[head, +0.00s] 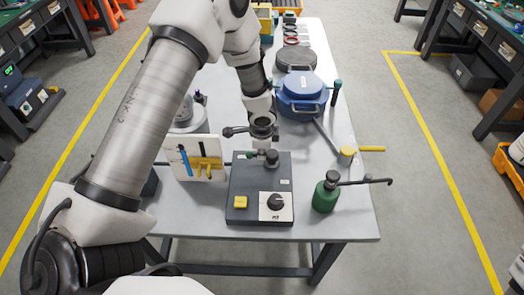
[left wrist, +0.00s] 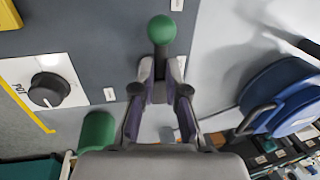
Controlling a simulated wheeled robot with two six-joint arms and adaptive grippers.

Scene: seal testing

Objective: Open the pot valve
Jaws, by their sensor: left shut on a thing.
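The dark grey test box (head: 245,207) stands on the white bench with a black dial (head: 276,202) marked POT and a yellow button (head: 240,202). A valve lever with a green ball end (head: 252,155) is at the box's far part; the ball also shows in the left wrist view (left wrist: 161,30). My left gripper (head: 266,154) reaches down over the box from the far side. Its fingers (left wrist: 161,92) are shut on the lever just behind the ball. The valve body and pivot are hidden by the gripper. My right gripper is not in view.
A green bottle (head: 325,194) with a dark side rod stands close right of the box. A blue lidded pot (head: 303,92) is behind to the right. A white tool board (head: 183,171) stands at left. The bench's front right corner is clear.

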